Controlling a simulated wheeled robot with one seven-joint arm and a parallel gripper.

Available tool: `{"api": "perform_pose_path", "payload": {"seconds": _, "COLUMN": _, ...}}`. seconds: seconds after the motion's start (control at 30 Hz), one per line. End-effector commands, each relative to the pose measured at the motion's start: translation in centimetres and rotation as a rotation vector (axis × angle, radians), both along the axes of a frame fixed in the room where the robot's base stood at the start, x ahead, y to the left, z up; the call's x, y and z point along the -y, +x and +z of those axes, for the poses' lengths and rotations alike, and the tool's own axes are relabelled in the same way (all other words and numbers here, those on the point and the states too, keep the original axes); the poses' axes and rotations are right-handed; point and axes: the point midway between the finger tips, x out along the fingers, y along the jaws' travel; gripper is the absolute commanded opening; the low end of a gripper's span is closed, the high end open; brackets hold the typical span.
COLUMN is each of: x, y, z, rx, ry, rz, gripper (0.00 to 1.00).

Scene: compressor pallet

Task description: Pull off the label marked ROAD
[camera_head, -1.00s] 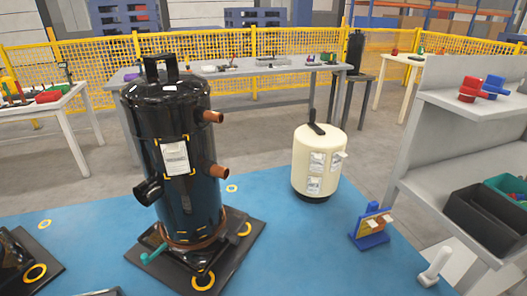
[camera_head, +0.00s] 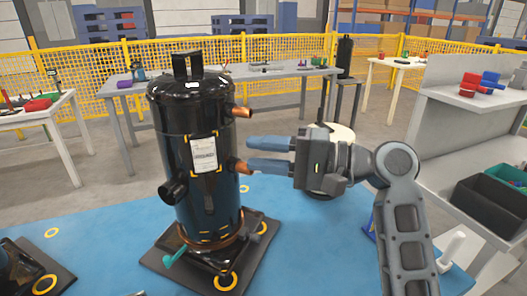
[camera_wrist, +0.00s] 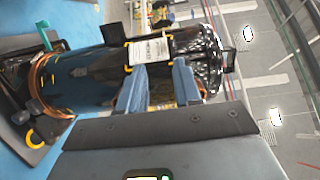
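A black compressor (camera_head: 182,115) stands upright on a dark pallet on the blue mat. A white label (camera_head: 203,154) sits on its front between yellow corner marks; its print is too small to read. The label also shows in the wrist view (camera_wrist: 147,50), just beyond the fingertips. My gripper (camera_head: 249,154) is open and empty, its two blue fingers apart and pointing left toward the compressor's right side. In the wrist view my gripper (camera_wrist: 157,72) has its fingers just below the label, with no clear contact. A cream tank (camera_head: 343,133) is mostly hidden behind my gripper.
Two copper pipe stubs stick out from the compressor's right side, the lower one (camera_head: 241,172) close to my fingers. A grey shelf (camera_head: 470,110) with red and blue parts and dark bins (camera_head: 487,207) stands at right. The blue mat's front left is partly clear.

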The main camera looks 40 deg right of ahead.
Motion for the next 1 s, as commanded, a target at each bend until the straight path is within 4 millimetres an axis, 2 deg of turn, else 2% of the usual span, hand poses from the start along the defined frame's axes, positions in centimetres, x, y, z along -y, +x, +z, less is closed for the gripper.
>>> {"api": "perform_pose_path", "payload": {"seconds": 0.17, "x": -0.5, "y": 0.6, "z": 0.9, "rx": 0.006, "ry": 0.013, "rz": 0.025, "gripper": 0.34}}
{"api": "perform_pose_path", "payload": {"seconds": 0.6, "x": -4.2, "y": 5.2, "z": 0.8, "rx": 0.005, "ry": 0.011, "rz": 0.023, "gripper": 0.34}}
{"api": "perform_pose_path", "payload": {"seconds": 1.0, "x": -4.9, "y": 6.1, "z": 0.7, "rx": 0.006, "ry": 0.01, "rz": 0.021, "gripper": 0.34}}
